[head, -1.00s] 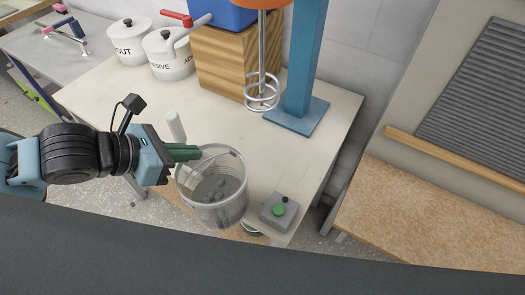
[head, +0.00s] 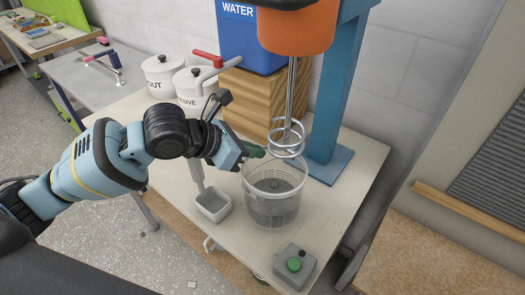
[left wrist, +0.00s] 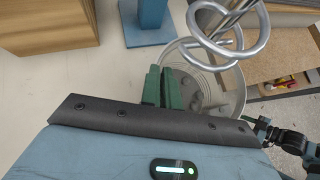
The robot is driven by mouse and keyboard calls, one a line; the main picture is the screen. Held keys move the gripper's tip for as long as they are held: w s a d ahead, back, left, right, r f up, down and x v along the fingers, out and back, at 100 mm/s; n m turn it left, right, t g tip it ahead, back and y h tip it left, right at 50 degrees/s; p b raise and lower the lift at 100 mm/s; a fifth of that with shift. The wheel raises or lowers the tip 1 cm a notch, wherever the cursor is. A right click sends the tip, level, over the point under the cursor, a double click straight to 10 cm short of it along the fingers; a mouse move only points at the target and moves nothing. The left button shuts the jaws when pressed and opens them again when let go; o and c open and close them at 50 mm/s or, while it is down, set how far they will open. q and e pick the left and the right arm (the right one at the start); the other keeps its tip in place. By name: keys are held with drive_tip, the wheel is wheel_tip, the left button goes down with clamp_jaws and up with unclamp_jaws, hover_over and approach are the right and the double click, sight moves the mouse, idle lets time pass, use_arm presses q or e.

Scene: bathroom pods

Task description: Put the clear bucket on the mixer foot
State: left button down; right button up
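The clear bucket (head: 273,208) is upright, with dark lumps inside. My left gripper (head: 257,152) is shut on its far-left rim; the green fingers (left wrist: 162,88) show close together there in the left wrist view. The bucket (left wrist: 236,92) is at the table's front part, close in front of the mixer's whisk (head: 288,138). I cannot tell whether its base touches the table. The mixer foot (head: 334,167) is a flat blue plate behind and to the right of the bucket, under the blue column (head: 337,105). The foot also shows in the left wrist view (left wrist: 147,36).
The orange mixer head (head: 297,32) hangs above the whisk. A wooden block (head: 250,98) carries the blue water container (head: 245,40). Two white pots (head: 165,77) stand at the back left. A white scoop (head: 213,205) is left of the bucket; a green-button box (head: 295,265) is in front.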

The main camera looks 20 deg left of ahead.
use_arm(q)
drive_tip(key=shift+w+d+r, duration=0.1)
drive_tip(key=shift+w+d, duration=0.2)
drive_tip(key=shift+w, duration=0.35)
drive_tip(key=shift+w+d, duration=0.25)
drive_tip(key=shift+w, duration=0.4)
drive_tip(key=shift+w+d+f, duration=0.1)
drive_tip(key=shift+w+f, duration=0.15)
drive_tip(key=shift+f, duration=0.6)
drive_tip(key=shift+w+d+f, duration=0.1)
drive_tip(key=shift+w+f, duration=0.1)
drive_tip(key=shift+f, duration=0.8)
drive_tip(key=shift+f, duration=0.1)
drive_tip(key=c, duration=1.6)
unclamp_jaws()
drive_tip(key=shift+f, duration=0.1)
drive_tip(key=shift+c, duration=0.2)
